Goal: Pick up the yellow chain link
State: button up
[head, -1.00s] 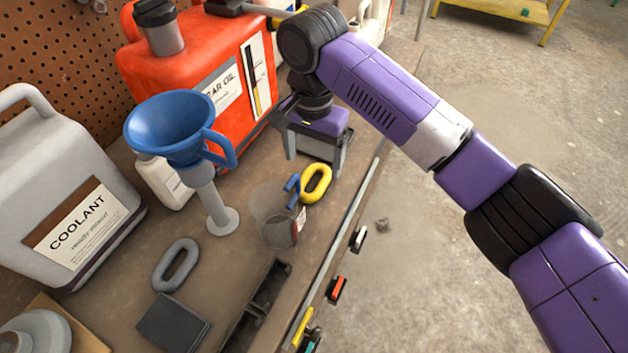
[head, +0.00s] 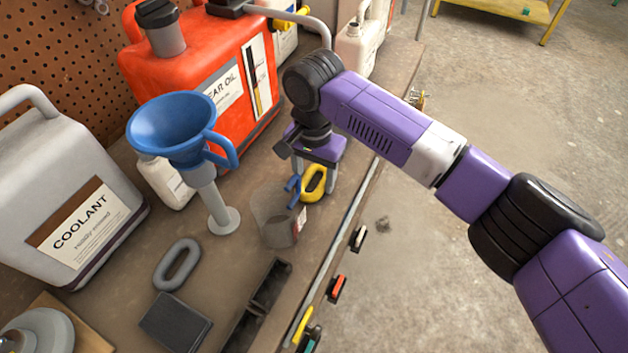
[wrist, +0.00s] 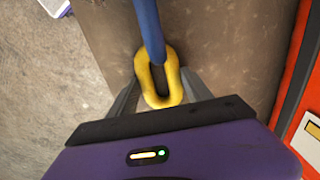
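The yellow chain link (head: 314,183) lies on the workbench beside the blue handle (head: 293,186) of a clear jug (head: 272,212). In the wrist view the yellow link (wrist: 143,72) is between the two grey fingers of my gripper (wrist: 160,78). The blue handle (wrist: 148,25) overlaps the link's far end there. In the head view my gripper (head: 318,178) is over the link, pointing down. Its fingers look open, one on each side of the link. I cannot tell whether they touch it.
A grey link (head: 177,264) lies nearer on the bench. A blue funnel (head: 172,125) on a stand, a red gear oil can (head: 200,70) and a coolant jug (head: 70,190) stand to the left. The bench edge runs just right of my gripper.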

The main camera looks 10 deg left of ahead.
jog(key=c, duration=0.7)
jog(key=shift+o, duration=0.2)
jog(key=shift+r, duration=0.15)
